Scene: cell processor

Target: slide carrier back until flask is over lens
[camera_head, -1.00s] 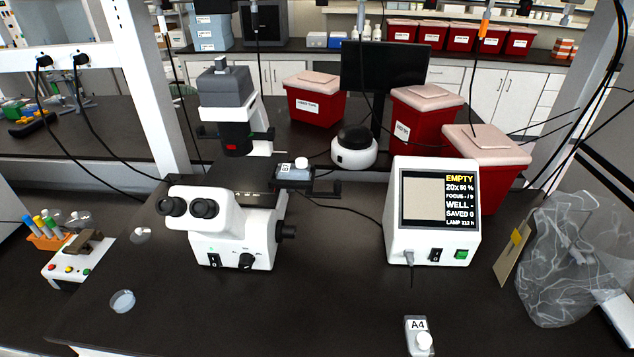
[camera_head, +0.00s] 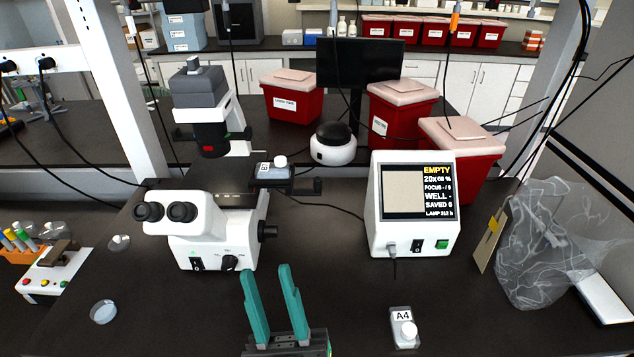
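The microscope (camera_head: 213,240) stands left of centre, white with a dark stage. A flask (camera_head: 278,170) with a white cap sits in the carrier at the right end of the stage, and the carrier's dark handle (camera_head: 308,188) sticks out to the right. The flask is to the right of the dark optics column (camera_head: 208,135), not in line with it. The lens under the stage is hidden. My gripper (camera_head: 270,272) has two teal fingers, spread apart and empty, at the bottom middle in front of the microscope, well short of the carrier.
The monitor box (camera_head: 412,210) right of the microscope reads EMPTY. A second flask (camera_head: 404,328) marked A4 lies at the front right. A small dish (camera_head: 103,312) lies front left. A clear bag (camera_head: 545,250) is at right. Bench between microscope and monitor is clear, except for a cable.

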